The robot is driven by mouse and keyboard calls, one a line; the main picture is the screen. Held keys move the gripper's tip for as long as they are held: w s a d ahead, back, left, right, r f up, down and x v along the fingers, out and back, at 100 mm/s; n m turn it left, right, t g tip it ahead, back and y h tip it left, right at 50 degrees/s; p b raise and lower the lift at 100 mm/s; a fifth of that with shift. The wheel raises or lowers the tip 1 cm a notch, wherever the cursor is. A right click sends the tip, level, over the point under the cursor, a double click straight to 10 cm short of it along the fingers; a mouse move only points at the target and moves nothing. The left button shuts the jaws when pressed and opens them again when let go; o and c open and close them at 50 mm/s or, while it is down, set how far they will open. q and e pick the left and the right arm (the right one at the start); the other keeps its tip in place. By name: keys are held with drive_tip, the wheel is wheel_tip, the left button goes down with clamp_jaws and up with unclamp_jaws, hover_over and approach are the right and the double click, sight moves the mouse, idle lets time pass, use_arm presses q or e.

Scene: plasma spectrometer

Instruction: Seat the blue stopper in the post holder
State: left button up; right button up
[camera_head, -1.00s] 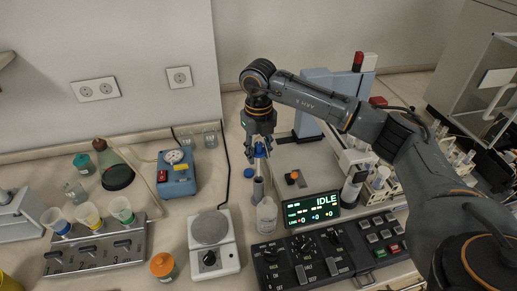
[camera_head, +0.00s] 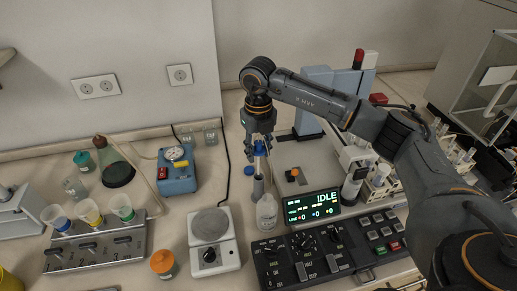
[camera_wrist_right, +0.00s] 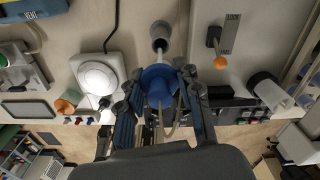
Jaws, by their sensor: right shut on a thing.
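The blue stopper (camera_head: 259,147) is held between the fingertips of my right gripper (camera_head: 259,142), which points down. In the right wrist view the blue stopper (camera_wrist_right: 158,82) sits between the closed fingers (camera_wrist_right: 160,88), with pale thin tubing by it. I cannot tell whether the stopper's lower end touches the holder. My left gripper is out of view.
A clear bottle (camera_head: 266,211) stands close in front of the holder. The display (camera_head: 312,206) and control panel (camera_head: 325,252) lie front right. A hotplate (camera_head: 211,225) is front left. A small orange knob (camera_head: 293,175) is to the right, and a blue pump box (camera_head: 177,172) is to the left.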

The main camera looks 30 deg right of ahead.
sight(258, 142)
drive_tip(key=shift+f+b, duration=1.15)
drive_tip(key=shift+f, duration=0.5)
drive_tip(key=shift+f+b, duration=2)
drive_tip(key=shift+f, duration=0.7)
drive_tip(key=o, duration=1.2)
drive_tip(key=shift+r, duration=0.25)
wheel_tip(258, 142, up, 12)
drive_tip(key=shift+f, duration=0.2)
